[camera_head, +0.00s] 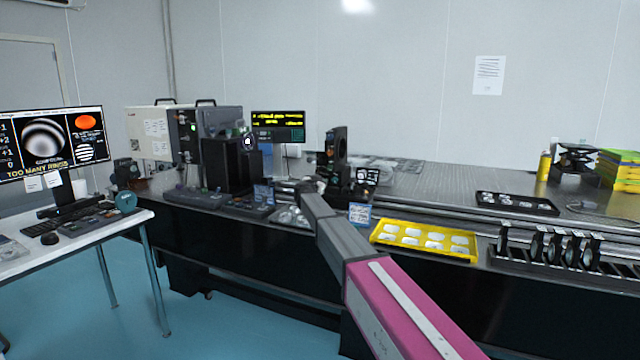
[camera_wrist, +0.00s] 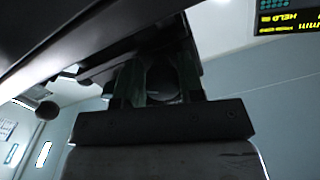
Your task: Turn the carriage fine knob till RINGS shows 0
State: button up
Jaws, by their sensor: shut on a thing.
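My gripper shows in the wrist view (camera_wrist: 160,82), with its two fingers closed around a dark rounded part, apparently the carriage fine knob (camera_wrist: 164,97). The knob is dim and mostly hidden by the fingers. In the head view my arm reaches to the dark stage hardware on the bench, and the fingertips and knob cannot be made out there. The monitor (camera_head: 48,143) at the left shows a grey ring pattern, an orange disc, a striped disc and the yellow words "TOO MANY RINGS". A column of small figures runs down its left edge.
A display with yellow text (camera_head: 278,119) stands behind the stage; it also appears upside down in the wrist view (camera_wrist: 288,17). A yellow tray (camera_head: 380,238) and a rack of round optics (camera_head: 565,250) sit at the bench front, right of my arm. A dark overhanging part crosses close above my gripper.

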jog(key=shift+s+d+h, duration=0.25)
jog(key=shift+d+h, duration=0.05)
jog(key=shift+d, duration=0.25)
jog(key=o, duration=0.9)
jog(key=shift+d+r, duration=0.1)
jog(key=shift+c, duration=0.2)
jog(key=shift+w, duration=0.1)
jog(key=shift+a, duration=0.2)
